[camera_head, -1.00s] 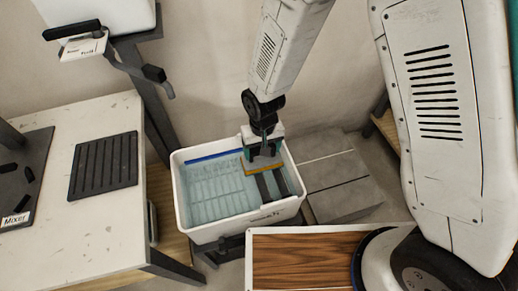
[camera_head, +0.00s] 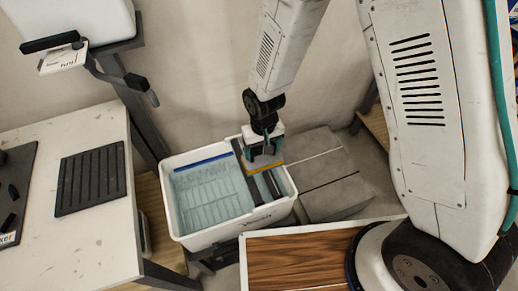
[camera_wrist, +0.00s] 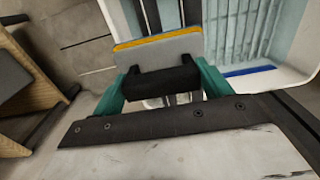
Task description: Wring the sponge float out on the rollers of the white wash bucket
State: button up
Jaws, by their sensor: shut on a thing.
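The white wash bucket (camera_head: 215,234) stands on a dark stand, with pale blue water in its left part. Dark rollers (camera_head: 270,184) run across its right part, and they also show in the wrist view (camera_wrist: 160,14). The sponge float has a grey body, a yellow-orange sponge edge and a black handle; it is in the head view (camera_head: 264,161) and the wrist view (camera_wrist: 158,50). My gripper (camera_head: 264,146) is shut on the black handle, its teal fingers either side in the wrist view (camera_wrist: 160,88). The float is over the rollers; I cannot tell whether it touches them.
A white worktable (camera_head: 80,235) with a black ribbed mat (camera_head: 91,178) is at the left. Grey tiles (camera_head: 318,170) are stacked right of the bucket. A wood-topped surface with a white rim (camera_head: 300,262) lies in front.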

jog(key=shift+d, duration=0.2)
jog(key=shift+r, duration=3.55)
